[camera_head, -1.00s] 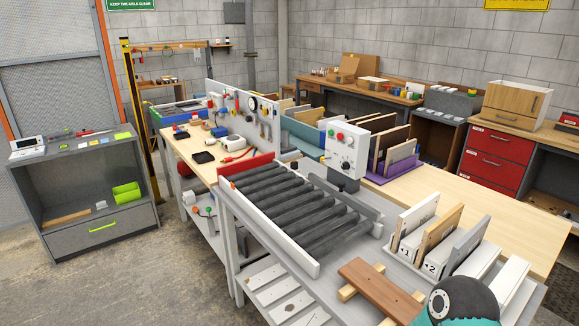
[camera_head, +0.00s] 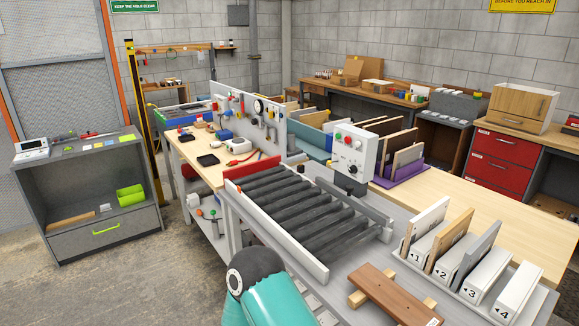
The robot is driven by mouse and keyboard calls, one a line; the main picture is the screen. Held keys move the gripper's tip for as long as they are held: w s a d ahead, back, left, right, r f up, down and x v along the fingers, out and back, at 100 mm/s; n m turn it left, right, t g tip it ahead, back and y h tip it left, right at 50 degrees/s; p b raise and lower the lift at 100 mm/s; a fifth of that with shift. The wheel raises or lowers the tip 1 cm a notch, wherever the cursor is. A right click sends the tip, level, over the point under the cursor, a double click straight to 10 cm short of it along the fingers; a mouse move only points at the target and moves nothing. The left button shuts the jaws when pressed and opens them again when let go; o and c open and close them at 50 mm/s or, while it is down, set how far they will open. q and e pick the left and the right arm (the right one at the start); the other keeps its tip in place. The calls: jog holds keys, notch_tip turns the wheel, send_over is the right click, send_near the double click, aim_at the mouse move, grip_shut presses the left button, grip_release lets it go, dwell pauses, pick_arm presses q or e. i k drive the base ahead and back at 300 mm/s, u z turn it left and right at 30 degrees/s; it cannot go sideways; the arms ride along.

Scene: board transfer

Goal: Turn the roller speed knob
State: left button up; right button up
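A white control box (camera_head: 361,150) stands at the far right side of the roller conveyor (camera_head: 300,205). Its face carries coloured buttons, including a red one, and a dark round knob (camera_head: 352,169) low on the panel. The lettering is too small to read, so I cannot confirm that this is the speed knob. Nothing of mine touches the box. A teal arm link of mine with a dark joint shows at the bottom, in front of the conveyor's near left corner. Neither gripper is in view.
A numbered rack (camera_head: 480,285) holding upright boards stands right of the conveyor. A brown board (camera_head: 394,296) lies on wooden strips in front of it. A long wooden tabletop (camera_head: 490,210) is mostly bare.

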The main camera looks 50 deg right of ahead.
aim_at(353, 169)
jog(key=u, duration=0.65)
jog(key=i, duration=2.9)
jog(key=z, duration=3.8)
jog(key=i, duration=0.7)
jog(key=u, duration=0.05)
